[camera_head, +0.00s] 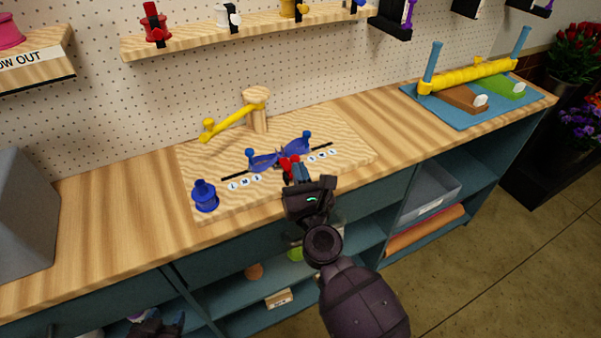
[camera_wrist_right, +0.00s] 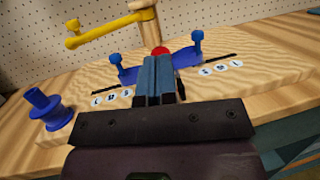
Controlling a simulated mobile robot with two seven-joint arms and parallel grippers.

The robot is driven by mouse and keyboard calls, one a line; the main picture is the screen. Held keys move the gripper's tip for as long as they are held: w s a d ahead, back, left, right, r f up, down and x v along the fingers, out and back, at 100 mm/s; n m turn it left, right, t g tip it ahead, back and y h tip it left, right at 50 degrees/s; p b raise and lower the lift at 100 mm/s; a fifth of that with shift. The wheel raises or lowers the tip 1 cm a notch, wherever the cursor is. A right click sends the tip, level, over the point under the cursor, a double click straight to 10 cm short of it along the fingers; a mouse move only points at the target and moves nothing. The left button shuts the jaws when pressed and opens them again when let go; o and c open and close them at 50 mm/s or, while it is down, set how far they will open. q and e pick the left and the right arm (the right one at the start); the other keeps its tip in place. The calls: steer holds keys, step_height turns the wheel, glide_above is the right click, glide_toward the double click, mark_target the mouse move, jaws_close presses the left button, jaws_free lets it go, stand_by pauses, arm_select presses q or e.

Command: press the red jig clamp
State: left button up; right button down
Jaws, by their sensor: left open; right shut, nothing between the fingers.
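The red jig clamp (camera_head: 287,163) sits at the middle of the blue jig on the light wooden board (camera_head: 345,150). In the right wrist view the red clamp (camera_wrist_right: 160,51) shows as a rounded top just beyond my fingertips. My right gripper (camera_head: 297,172) is shut and empty, right at the near side of the clamp; I cannot tell whether it touches. In the right wrist view its fingers (camera_wrist_right: 157,68) hide the lower clamp and the jig's middle.
A blue spool (camera_head: 204,196) stands at the board's front left. A yellow arm (camera_head: 232,121) on a wooden post (camera_head: 256,112) stands behind the jig. A blue mat (camera_head: 470,112) with a yellow roller lies at right. A grey box (camera_head: 25,215) stands at far left.

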steer(key=shift+w+a+r, duration=0.1)
steer(key=shift+w+r, duration=0.1)
steer(key=shift+r, duration=0.15)
stand_by(0.5)
steer(key=shift+s, duration=0.1)
